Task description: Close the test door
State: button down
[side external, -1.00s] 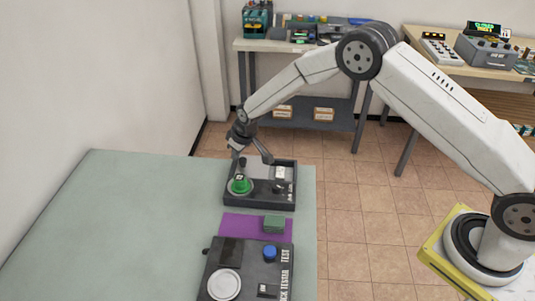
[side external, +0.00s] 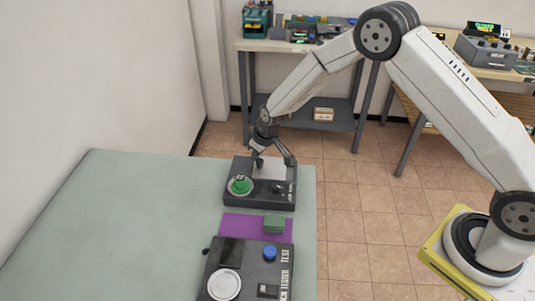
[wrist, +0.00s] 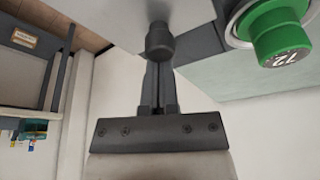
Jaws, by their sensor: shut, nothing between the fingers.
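A dark test box (side external: 232,203) sits at the far right corner of the pale table. It carries a green knob (side external: 240,185), which shows large in the wrist view (wrist: 275,30) with "72" on its top. A pale flat panel (side external: 272,170) on the box's far right part looks like the test door. Whether it is fully closed cannot be told. My gripper (side external: 259,165) is shut and empty, low over the panel, right of the green knob. In the wrist view my gripper (wrist: 158,65) points at a dark round knob (wrist: 160,40) beside the grey panel surface; contact is unclear.
A purple mat (side external: 235,225) with a green block (side external: 274,224) lies in front of the box. A dark tester (side external: 250,265) with a blue knob (side external: 269,253) stands nearer. The table's left side (side external: 110,220) is clear. Benches with devices stand behind.

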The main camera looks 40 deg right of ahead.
aim_at(266, 165)
jog(key=shift+s+d, duration=1.1)
jog(key=shift+w+a+r, duration=0.1)
jog(key=shift+w+a, duration=0.2)
jog(key=shift+w, duration=0.65)
jog(key=shift+w+a, duration=0.3)
jog(key=shift+w, duration=0.6)
jog(key=shift+w+r, duration=0.1)
jog(key=shift+r, duration=0.15)
jog(key=v, duration=0.9)
jog(key=shift+r, duration=0.25)
